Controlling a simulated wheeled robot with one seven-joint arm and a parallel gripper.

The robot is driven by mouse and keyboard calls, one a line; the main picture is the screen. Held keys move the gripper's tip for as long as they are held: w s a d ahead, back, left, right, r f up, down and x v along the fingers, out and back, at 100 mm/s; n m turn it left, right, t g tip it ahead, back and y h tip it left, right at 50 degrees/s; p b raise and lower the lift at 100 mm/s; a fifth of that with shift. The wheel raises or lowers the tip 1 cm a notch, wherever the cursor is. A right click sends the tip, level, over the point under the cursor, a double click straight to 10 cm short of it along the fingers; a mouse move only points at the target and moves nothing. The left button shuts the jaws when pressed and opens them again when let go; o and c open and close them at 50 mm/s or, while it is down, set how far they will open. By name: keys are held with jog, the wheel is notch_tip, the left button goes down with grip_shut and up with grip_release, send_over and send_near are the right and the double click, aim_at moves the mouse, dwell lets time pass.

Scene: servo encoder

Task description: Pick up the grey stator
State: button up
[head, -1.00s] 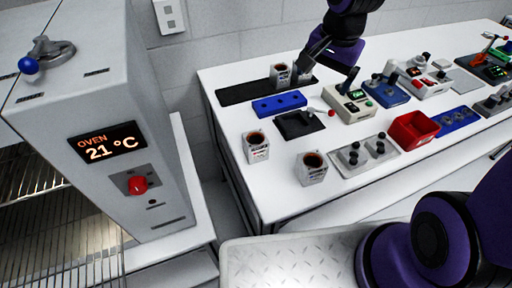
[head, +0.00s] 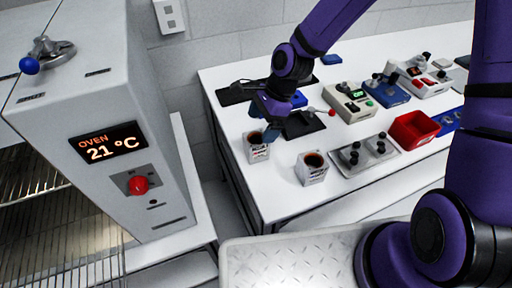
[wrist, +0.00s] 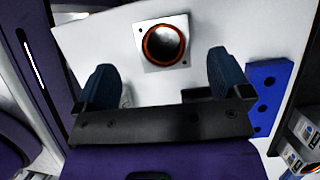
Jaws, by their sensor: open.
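A grey stator (head: 257,153), a square-flanged block with a round copper-ringed bore, stands upright near the table's left edge. In the wrist view its top face (wrist: 146,60) shows ahead of and between my two fingers. My gripper (head: 262,120) is open and empty, just above and beside this stator; I see no contact. A second similar stator (head: 312,174) stands to its right, nearer the front edge. In the wrist view, a part with a printed label (wrist: 298,160) shows at the lower right edge, partly cut off.
A blue block with holes (wrist: 268,95) lies close to my right finger. A black plate with a red-knobbed lever (head: 303,126), a grey plate with black knobs (head: 350,172) and a red bin (head: 414,131) stand to the right. The oven (head: 118,130) is at the left.

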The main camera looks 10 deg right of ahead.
aim_at(254, 143)
jog(key=shift+w+d+x, duration=0.15)
jog(key=shift+d+x, duration=0.05)
jog(key=shift+x, duration=1.8)
jog(key=shift+w+d+x, duration=0.1)
jog(key=shift+d+x, duration=0.05)
jog(key=shift+x, duration=1.9)
jog(key=shift+f, duration=0.15)
jog(key=c, duration=1.4)
